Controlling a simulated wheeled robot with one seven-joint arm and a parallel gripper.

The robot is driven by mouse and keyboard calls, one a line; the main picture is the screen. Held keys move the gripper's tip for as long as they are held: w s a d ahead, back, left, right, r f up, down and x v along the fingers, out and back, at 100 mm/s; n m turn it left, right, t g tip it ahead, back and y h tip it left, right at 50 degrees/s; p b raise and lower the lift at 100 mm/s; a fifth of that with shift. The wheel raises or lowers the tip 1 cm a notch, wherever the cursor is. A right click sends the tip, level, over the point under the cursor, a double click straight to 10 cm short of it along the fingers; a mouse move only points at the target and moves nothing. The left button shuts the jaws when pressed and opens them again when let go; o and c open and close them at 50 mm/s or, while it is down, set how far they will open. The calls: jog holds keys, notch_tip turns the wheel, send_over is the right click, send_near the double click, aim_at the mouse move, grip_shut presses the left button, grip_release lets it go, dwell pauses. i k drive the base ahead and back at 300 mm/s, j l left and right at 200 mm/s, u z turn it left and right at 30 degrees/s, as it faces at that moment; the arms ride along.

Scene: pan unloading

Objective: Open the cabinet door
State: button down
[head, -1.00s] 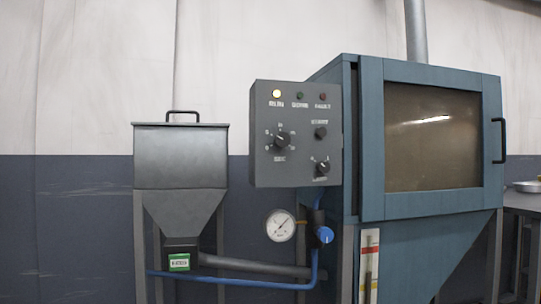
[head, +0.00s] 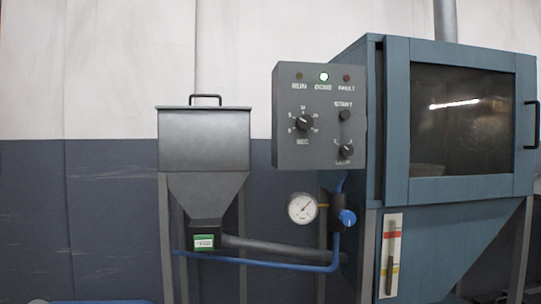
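The blue-green cabinet (head: 440,218) stands at the right of the head view. Its front door (head: 397,120) has a wide dark window (head: 465,125) and looks shut. A black bar handle (head: 536,124) sits at the door's right edge, close to the picture's edge. Through the window a pale rounded shape shows dimly at the lower left. My gripper is not in view.
A grey control box (head: 318,117) juts out left of the door, with its green middle lamp lit. A grey hopper (head: 204,140) on legs stands further left. A gauge (head: 302,207), blue valve knob (head: 347,217) and blue pipe (head: 270,262) lie between them.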

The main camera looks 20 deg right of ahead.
aim_at(399, 189)
jog(key=z, duration=1.85)
